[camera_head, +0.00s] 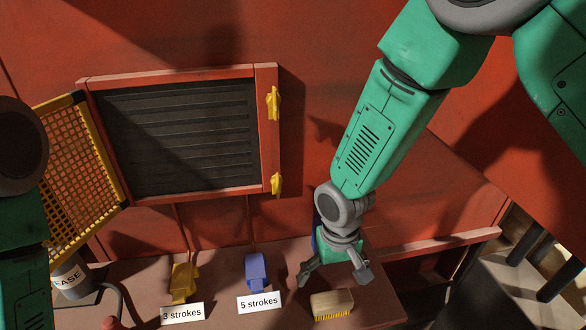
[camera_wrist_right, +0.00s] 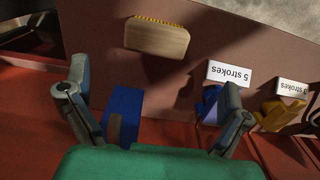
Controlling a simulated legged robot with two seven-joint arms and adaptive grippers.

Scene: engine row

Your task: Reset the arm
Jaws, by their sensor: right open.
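My right arm reaches down from the top right in the head view. Its gripper (camera_head: 334,279) is open and empty, above the shelf (camera_head: 225,262) and just behind a wooden brush (camera_head: 332,300). The right wrist view shows the two fingers spread wide (camera_wrist_right: 158,100), with the brush (camera_wrist_right: 157,38) beyond them and apart from them. A blue object (camera_wrist_right: 123,112) shows between the fingers; in the head view it is mostly hidden behind the gripper. Part of my left arm shows at the left edge of the head view, but its gripper is out of view.
A yellow handle (camera_head: 184,282) stands by a "3 strokes" card (camera_head: 182,314), a blue handle (camera_head: 256,272) by a "5 strokes" card (camera_head: 259,303). A grease container (camera_head: 70,278) is at left. A yellow mesh door (camera_head: 80,165) hangs open beside a dark louvred panel (camera_head: 180,135).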

